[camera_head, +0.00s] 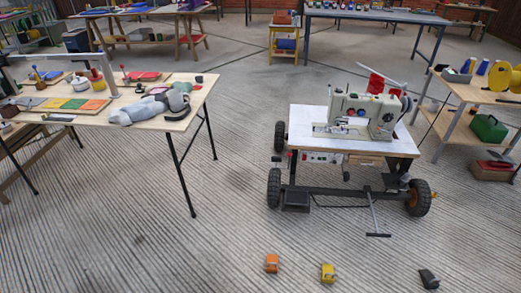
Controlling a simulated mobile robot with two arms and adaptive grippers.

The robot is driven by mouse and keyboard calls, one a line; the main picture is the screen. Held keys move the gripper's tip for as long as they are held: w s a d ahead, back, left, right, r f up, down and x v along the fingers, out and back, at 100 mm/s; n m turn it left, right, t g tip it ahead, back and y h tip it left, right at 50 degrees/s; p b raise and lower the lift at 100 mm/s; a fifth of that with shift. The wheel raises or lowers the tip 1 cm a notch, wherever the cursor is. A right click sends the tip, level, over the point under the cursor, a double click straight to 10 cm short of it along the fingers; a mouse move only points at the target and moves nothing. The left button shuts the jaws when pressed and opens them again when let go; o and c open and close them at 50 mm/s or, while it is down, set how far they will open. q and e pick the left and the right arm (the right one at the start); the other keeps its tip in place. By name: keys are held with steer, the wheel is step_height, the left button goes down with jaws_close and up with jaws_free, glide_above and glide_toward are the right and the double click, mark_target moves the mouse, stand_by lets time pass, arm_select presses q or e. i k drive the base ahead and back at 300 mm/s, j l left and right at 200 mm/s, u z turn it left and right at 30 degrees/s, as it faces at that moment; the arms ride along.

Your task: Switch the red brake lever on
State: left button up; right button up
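A wheeled cart (299,136) with a pale top stands right of centre and carries a cream sewing machine (381,114). Red parts (375,84) show above and behind the machine. A dark T-shaped bar (377,235) reaches from the cart's front axle to the floor. I cannot tell for certain which red part is the brake lever or how it is set.
A wooden table (186,123) with cloth, pads and pots stands at the left. A shelf (458,90) stands at the right. The floor between table and cart is clear.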

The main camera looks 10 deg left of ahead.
mark_target(276, 158)
steer(key=i+j, duration=0.1)
steer(key=j, duration=0.5)
steer(key=i+j+z, duration=0.15)
steer(key=j, duration=0.4)
steer(key=i+j, duration=0.1)
steer(key=j, duration=0.5)
steer(key=i+j+z, duration=0.1)
steer(key=j, duration=0.45)
steer(key=i+j+z, duration=0.1)
steer(key=i+z, duration=0.3)
steer(key=i+j+z, duration=0.35)
steer(key=i, duration=0.25)
steer(key=i+j+z, duration=0.4)
steer(key=i+l, duration=0.1)
